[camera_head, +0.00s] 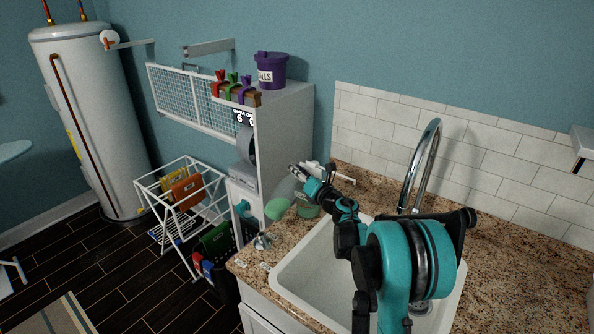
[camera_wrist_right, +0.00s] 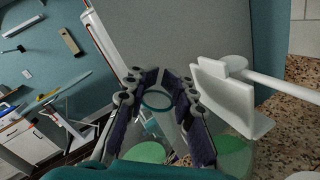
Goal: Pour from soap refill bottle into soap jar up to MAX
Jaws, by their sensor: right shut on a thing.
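My right gripper (camera_head: 298,172) is shut on the soap refill bottle, a clear vessel (camera_wrist_right: 157,99) with a teal ring at its mouth, seen between the fingers (camera_wrist_right: 160,95) in the right wrist view. Light green liquid (camera_head: 277,208) shows low in it; the arm hides part of the bottle. Beside it, to the right, a darker green container (camera_head: 307,209), apparently the soap jar, stands on the counter near the sink's left end. Its green also shows in the wrist view (camera_wrist_right: 235,157). Its MAX mark cannot be made out. My left gripper is out of view.
A white pump-like piece (camera_wrist_right: 230,90) is right of the gripper, close to the fingers. The white sink (camera_head: 310,265) and chrome faucet (camera_head: 422,165) are under and beside my arm. A grey-white cabinet (camera_head: 285,130) stands behind. Granite counter (camera_head: 500,260) is clear at right.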

